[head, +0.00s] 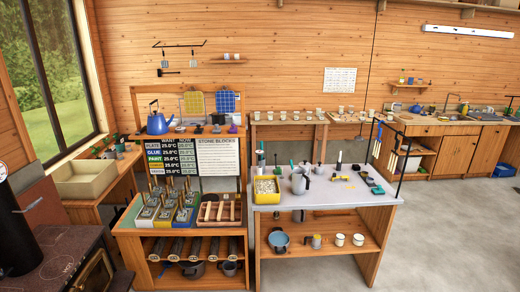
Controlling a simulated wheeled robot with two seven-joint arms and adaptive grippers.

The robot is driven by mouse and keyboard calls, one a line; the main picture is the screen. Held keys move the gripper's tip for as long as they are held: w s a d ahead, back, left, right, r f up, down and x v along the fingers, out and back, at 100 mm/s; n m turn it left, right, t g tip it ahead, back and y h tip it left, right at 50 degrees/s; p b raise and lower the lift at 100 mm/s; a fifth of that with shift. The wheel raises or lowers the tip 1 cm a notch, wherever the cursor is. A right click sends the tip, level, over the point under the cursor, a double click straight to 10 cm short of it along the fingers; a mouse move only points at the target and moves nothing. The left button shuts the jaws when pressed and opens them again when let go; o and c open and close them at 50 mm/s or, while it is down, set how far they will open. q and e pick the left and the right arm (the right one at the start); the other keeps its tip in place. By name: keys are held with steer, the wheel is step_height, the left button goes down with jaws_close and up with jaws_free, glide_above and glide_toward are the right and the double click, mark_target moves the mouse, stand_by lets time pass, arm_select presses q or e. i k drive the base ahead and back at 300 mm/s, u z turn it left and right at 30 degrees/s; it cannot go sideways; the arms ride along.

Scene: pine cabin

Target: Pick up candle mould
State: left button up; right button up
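I cannot tell for sure which thing is the candle mould; the objects are small at this distance. On the grey-topped worktable stand a grey jug with a handle (299,181), a yellow tray of pale pieces (266,198) and a small upright white-and-dark piece (339,160). Small yellow bits (341,178) and a dark teal device (376,189) lie to their right. Neither of my grippers shows in the head view.
A wooden bench (127,226) with several metal-topped blocks and a slatted wooden tray (219,222) stands left of the worktable (318,200). A blue kettle (157,122) sits on its upper shelf. A dark stove (62,262) is at lower left. Grey floor (440,240) at right is clear.

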mark_target(315, 245)
steer(key=i, duration=2.25)
steer(key=z, duration=0.65)
